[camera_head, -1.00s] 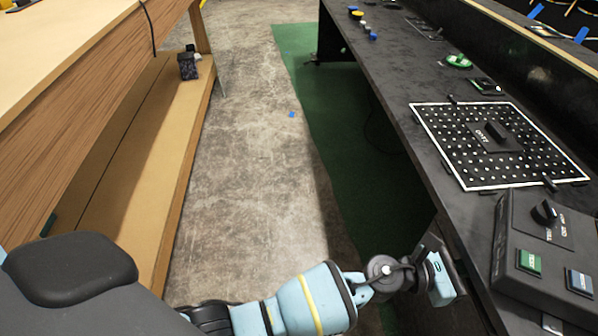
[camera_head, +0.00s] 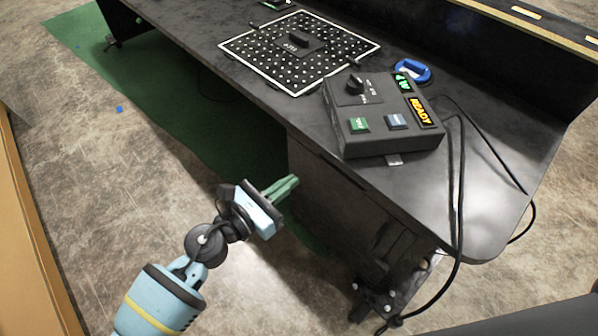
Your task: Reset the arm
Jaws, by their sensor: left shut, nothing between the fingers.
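My left gripper (camera_head: 284,187) is in front of the black table's (camera_head: 455,165) near edge, over the floor. Its green fingers are together, pointing toward the table, with nothing between them. My left arm comes in from the bottom left. On the table stands a black console box (camera_head: 395,143) with a green button (camera_head: 359,125), a blue button (camera_head: 397,121), a black knob (camera_head: 355,84) and a lit display reading READY (camera_head: 420,112). The gripper is apart from the console. My right gripper is not in view.
A perforated LED panel (camera_head: 265,62) with a white border and black knob lies left of the console. A blue round object (camera_head: 412,71) sits behind the console. Black cables (camera_head: 462,200) hang over the table's right side. A green mat (camera_head: 140,85) and open floor lie left.

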